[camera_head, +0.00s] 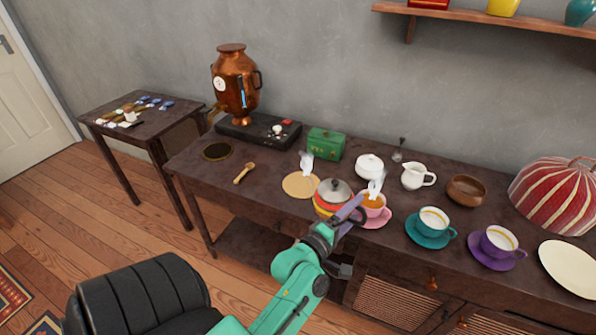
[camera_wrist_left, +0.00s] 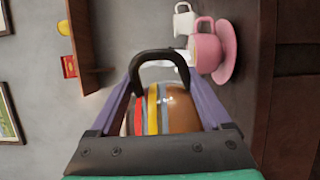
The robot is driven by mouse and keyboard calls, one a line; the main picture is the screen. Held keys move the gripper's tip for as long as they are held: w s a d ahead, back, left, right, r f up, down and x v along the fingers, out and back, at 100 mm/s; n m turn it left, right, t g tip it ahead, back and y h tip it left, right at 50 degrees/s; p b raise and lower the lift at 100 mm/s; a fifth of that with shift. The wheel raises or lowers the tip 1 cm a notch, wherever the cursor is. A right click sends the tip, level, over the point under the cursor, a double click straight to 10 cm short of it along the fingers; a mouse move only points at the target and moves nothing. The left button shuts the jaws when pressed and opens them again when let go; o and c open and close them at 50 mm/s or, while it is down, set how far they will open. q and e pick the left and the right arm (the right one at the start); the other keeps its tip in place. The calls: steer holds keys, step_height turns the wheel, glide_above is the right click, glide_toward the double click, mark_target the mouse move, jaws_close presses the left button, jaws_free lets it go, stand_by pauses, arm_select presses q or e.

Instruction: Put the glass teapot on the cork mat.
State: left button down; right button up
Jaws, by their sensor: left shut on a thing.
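The glass teapot (camera_head: 331,197) has a grey lid, red and yellow bands and brown contents. It stands near the middle of the head view, just right of the round tan cork mat (camera_head: 301,186). My left gripper (camera_head: 350,214) is at the teapot's right side and shut on it. In the left wrist view the teapot (camera_wrist_left: 178,108) and its black handle lie between the purple fingers (camera_wrist_left: 160,108). I cannot tell whether the teapot's base touches the table. The mat's right edge is partly hidden by the teapot. My right gripper does not show.
A pink cup (camera_head: 373,203) on a saucer stands close right of my gripper. Behind are a white sugar bowl (camera_head: 369,167) and a green box (camera_head: 326,143). A wooden spoon (camera_head: 244,173) lies left of the mat. A copper samovar (camera_head: 235,82) stands at the back left.

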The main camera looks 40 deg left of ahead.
arm_select(q)
steer(key=w+a+r+n+y+b, duration=0.1)
steer(key=w+a+r+y+b, duration=0.15)
steer(key=w+a+r, duration=0.45)
step_height(320, 180, up, 5)
steer(key=n+y+b, duration=0.3)
steer(key=b, duration=0.1)
glide_above(318, 178)
steer(key=s+d, duration=0.3)
steer(key=s, duration=0.2)
steer(key=shift+g, duration=0.4)
step_height(318, 178, down, 19)
steer(key=shift+w+d+f+b, duration=0.1)
steer(key=shift+w+d+b, duration=0.05)
steer(key=shift+b, duration=0.95)
steer(key=shift+f, duration=0.1)
steer(key=shift+f, duration=0.1)
steer(key=shift+c, duration=0.5)
jaws_free()
steer(key=shift+f, duration=0.2)
steer(key=shift+d+r, duration=0.1)
